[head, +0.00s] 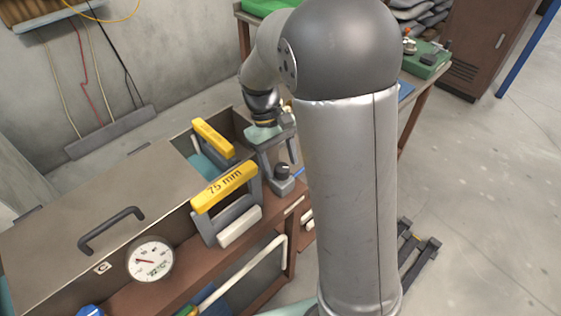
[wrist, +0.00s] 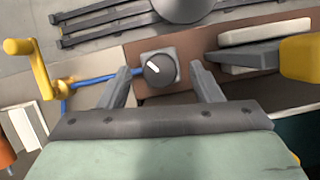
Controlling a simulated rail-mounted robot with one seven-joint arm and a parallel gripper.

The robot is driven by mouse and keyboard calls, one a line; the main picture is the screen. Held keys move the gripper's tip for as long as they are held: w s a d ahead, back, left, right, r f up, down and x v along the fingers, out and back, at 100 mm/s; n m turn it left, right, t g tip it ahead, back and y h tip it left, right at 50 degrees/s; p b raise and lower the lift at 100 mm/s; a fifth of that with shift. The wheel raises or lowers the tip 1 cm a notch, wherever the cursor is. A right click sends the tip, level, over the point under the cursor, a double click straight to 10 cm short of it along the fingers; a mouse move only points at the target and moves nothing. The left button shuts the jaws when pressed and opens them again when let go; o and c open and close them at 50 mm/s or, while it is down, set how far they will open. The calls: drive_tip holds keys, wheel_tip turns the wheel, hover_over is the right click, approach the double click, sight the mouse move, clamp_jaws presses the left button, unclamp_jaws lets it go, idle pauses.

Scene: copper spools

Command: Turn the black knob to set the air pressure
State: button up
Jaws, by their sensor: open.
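The black knob (wrist: 159,70) has a white pointer line and sits on a grey square base (wrist: 145,58). In the wrist view the line points to the upper left. The knob also shows in the head view (head: 282,171), on a grey block right of the yellow handles. My gripper (wrist: 163,74) is open, with one finger to the left and one to the right of the knob as seen from the wrist. The fingers appear apart from the knob. In the head view my gripper (head: 272,150) is over the knob area, and my arm hides part of the bench.
A yellow handle marked 75 mm (head: 224,187) and another yellow handle (head: 213,138) stand close left of the knob. A round dial (head: 151,260) is at the lower left. In the wrist view a blue hose (wrist: 96,79) and yellow crank (wrist: 40,65) lie left of the knob.

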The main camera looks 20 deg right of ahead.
drive_tip(key=shift+s+f, duration=0.2)
drive_tip(key=shift+f, duration=0.2)
drive_tip(key=c, duration=1)
drive_tip(key=shift+d, duration=0.1)
